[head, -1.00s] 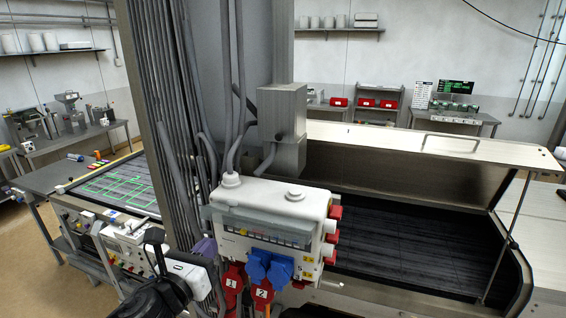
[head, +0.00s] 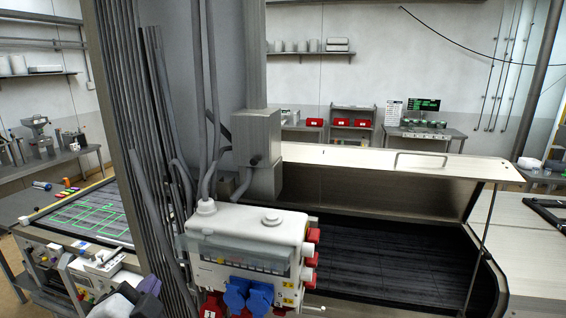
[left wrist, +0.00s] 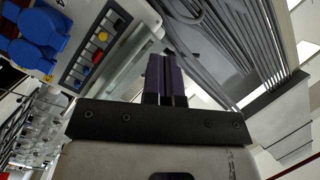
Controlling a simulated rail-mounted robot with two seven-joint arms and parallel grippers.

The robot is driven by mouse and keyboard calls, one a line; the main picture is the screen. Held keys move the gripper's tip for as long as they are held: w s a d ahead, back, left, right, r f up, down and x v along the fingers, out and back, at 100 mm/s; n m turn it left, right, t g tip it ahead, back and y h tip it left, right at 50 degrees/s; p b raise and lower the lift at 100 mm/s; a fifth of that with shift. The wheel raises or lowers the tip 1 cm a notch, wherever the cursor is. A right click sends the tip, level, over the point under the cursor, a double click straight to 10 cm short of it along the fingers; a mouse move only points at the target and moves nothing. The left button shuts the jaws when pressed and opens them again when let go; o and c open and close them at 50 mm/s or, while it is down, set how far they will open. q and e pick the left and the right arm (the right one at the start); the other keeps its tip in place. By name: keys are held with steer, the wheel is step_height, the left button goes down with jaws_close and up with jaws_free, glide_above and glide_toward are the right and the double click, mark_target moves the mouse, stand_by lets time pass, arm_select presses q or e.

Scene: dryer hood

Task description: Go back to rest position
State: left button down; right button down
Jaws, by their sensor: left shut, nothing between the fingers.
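My left gripper (head: 149,286) shows at the lower edge of the head view, left of the power box, with its purple fingers partly visible. In the left wrist view its purple fingers (left wrist: 165,80) are pressed together with nothing between them. The white power box (head: 247,232), with blue and red sockets, hangs in front of a grey column; it also shows at the upper left of the left wrist view (left wrist: 115,28). The dryer hood's lid (head: 360,165) stands raised over a dark bed (head: 390,255). My right gripper is not in view.
Grey cables and conduits (head: 165,130) run down the column close to my left gripper. A bench with a green-lined dark panel (head: 85,216) stands at the left. A black frame (head: 548,212) lies on the light surface at the far right.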

arm_select(q)
steer(key=s+f+n+g+p, duration=0.15)
steer(key=s+f, duration=0.25)
steer(key=f, duration=0.4)
steer(key=s+f+n+g+h, duration=0.1)
steer(key=s+f+n+g, duration=0.2)
steer(key=s+f, duration=0.35)
steer(key=s+f+n+g, duration=0.2)
steer(key=s+f+g, duration=0.1)
steer(key=f, duration=0.6)
steer(key=s+f+n+g+p, duration=0.1)
steer(key=s+f+g, duration=0.5)
steer(key=s+f, duration=0.8)
steer(key=s, duration=0.4)
steer(key=shift+s+d+f+n+h, duration=0.15)
steer(key=shift+d+f+n+h, duration=0.05)
steer(key=shift+d+n+h, duration=0.15)
